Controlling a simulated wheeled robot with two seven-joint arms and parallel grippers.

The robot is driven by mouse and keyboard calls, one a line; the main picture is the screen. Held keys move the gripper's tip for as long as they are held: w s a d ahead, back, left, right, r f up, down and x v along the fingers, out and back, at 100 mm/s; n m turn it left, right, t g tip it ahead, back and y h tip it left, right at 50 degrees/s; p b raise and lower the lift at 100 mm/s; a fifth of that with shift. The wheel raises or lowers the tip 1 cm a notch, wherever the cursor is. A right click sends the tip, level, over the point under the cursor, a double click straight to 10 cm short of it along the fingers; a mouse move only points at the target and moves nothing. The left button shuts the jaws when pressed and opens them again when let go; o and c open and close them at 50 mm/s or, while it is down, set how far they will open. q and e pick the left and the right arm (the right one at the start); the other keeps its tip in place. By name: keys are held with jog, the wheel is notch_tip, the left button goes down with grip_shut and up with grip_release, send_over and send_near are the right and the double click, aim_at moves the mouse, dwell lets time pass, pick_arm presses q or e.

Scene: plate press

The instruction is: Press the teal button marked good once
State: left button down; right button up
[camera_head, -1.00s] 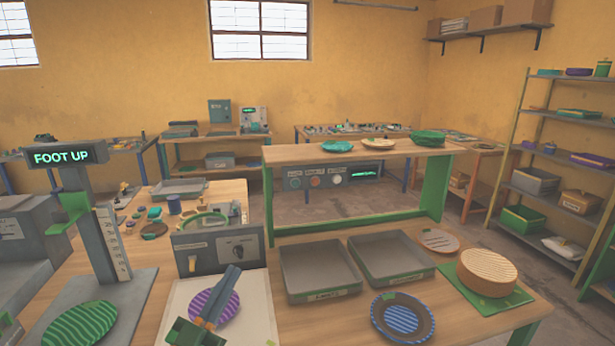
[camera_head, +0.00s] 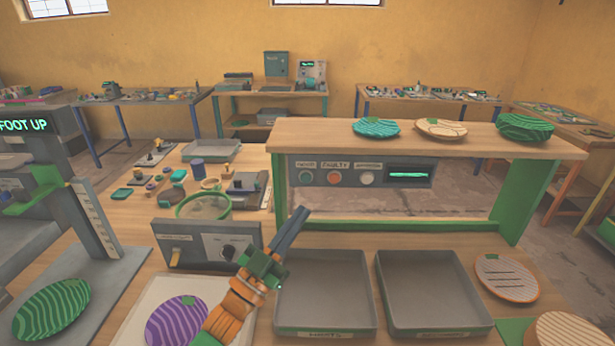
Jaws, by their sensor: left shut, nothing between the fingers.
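A grey button panel (camera_head: 440,178) hangs under the wooden shelf. It carries a teal button (camera_head: 306,178) at its left end, a red-orange button (camera_head: 334,178) and a white button (camera_head: 367,178). Small labels sit above them; I cannot read the teal one's surely. A green display (camera_head: 408,175) glows at the right. My left gripper (camera_head: 301,212) comes up from the bottom, shut and empty, its fingertips pointing up just below the teal button in the picture. Whether it is near the panel in depth I cannot tell. The right gripper is not in view.
The shelf (camera_head: 470,143) bears several plates. Its green leg (camera_head: 528,203) stands at the right. Two grey trays (camera_head: 325,325) (camera_head: 435,325) lie in front. A control box (camera_head: 175,243) and a purple plate (camera_head: 177,320) are left of my arm. A gauge stand reads FOOT UP (camera_head: 22,125).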

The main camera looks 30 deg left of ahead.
pick_arm(q)
jog(key=b, duration=0.4)
send_near(306, 177)
jog(key=w+d+r, duration=0.3)
jog(key=shift+w+a+r+b, duration=0.1)
jog(key=shift+w+a+b, duration=0.1)
jog(key=shift+w, duration=0.25)
jog(key=shift+w+a+b, duration=0.1)
jog(key=shift+w+b, duration=0.05)
jog(key=shift+w, duration=0.25)
jog(key=shift+w, duration=0.1)
dwell(0.9)
jog(key=shift+w+a, duration=0.2)
jog(key=shift+w, duration=0.05)
